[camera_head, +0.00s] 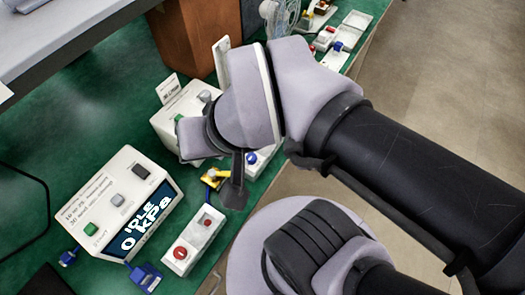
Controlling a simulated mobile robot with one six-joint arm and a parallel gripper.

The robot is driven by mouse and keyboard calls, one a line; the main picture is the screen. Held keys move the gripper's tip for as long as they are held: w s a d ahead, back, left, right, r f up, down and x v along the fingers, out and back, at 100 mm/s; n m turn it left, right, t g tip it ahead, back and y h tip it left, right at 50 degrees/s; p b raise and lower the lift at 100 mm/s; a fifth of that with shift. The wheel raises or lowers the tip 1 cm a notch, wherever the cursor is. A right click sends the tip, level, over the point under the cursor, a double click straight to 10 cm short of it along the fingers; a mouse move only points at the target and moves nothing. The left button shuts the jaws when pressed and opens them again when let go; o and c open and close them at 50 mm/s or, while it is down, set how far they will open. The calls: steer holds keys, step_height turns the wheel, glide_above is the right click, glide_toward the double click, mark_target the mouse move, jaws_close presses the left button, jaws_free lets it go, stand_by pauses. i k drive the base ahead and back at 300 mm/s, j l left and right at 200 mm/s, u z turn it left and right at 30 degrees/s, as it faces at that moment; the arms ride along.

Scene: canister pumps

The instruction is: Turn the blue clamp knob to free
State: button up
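Several blue parts show and I cannot tell which is the clamp knob. One blue part (145,277) sits by the lower right of the white pump box (104,203), whose display reads "IDLE 0 kPa". A smaller blue part (68,258) is at that box's lower left. A round blue knob (251,158) is on a white block right of my gripper. My gripper (236,185) hangs over the bench, with one dark finger showing near a yellow part (212,179). My own wrist hides the rest of it, so its opening is unclear.
A white box with a red button (181,252) lies below my gripper. A second white box (180,108) stands behind my wrist. Farther back are a brown bin (192,38), a fan (280,15) and more small units.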

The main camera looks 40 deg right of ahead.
mark_target(252, 159)
steer(key=k+j+z, duration=0.35)
steer(key=j, duration=0.2)
steer(key=k+j+z, duration=0.3)
steer(key=j, duration=0.2)
